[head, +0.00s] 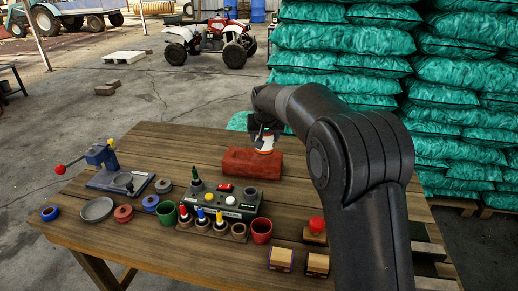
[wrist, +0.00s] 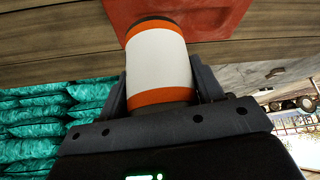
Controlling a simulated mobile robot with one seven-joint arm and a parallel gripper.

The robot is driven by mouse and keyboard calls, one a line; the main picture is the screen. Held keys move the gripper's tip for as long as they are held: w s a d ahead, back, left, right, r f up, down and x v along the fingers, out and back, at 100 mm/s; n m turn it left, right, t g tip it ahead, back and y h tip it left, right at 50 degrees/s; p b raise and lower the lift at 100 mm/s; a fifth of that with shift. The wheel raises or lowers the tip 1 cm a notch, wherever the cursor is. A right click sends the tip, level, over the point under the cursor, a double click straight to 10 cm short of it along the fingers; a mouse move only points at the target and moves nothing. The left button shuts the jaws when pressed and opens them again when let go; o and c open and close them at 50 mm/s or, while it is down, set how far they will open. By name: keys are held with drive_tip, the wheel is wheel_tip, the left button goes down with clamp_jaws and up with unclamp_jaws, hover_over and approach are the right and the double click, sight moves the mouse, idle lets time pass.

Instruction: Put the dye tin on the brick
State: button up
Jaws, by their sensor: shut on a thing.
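The dye tin (head: 264,144) is a small white cylinder with orange bands and dark ends. My gripper (head: 264,136) is shut on it, with one finger on each side of the tin (wrist: 160,62) in the wrist view. The red brick (head: 247,165) lies on the wooden table, towards its back. In the head view the tin overlaps the brick's upper right part. In the wrist view the brick (wrist: 212,18) shows just beyond the tin's far end. I cannot tell whether the tin touches the brick. My arm hides the right part of the table.
A control box (head: 216,202) with buttons stands in front of the brick. Coloured bottles in a wooden holder (head: 222,231), a red cup (head: 262,231) and small blocks are nearer. A blue press (head: 113,168) stands left. Teal sacks (head: 345,60) are stacked behind. The table's back left is clear.

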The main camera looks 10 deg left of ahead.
drive_tip(key=shift+w+a+f, duration=0.15)
drive_tip(key=shift+a+f, duration=0.45)
drive_tip(key=shift+a, duration=0.3)
drive_tip(key=shift+f, duration=1.9)
drive_tip(key=shift+f, duration=0.15)
drive_tip(key=o, duration=1.2)
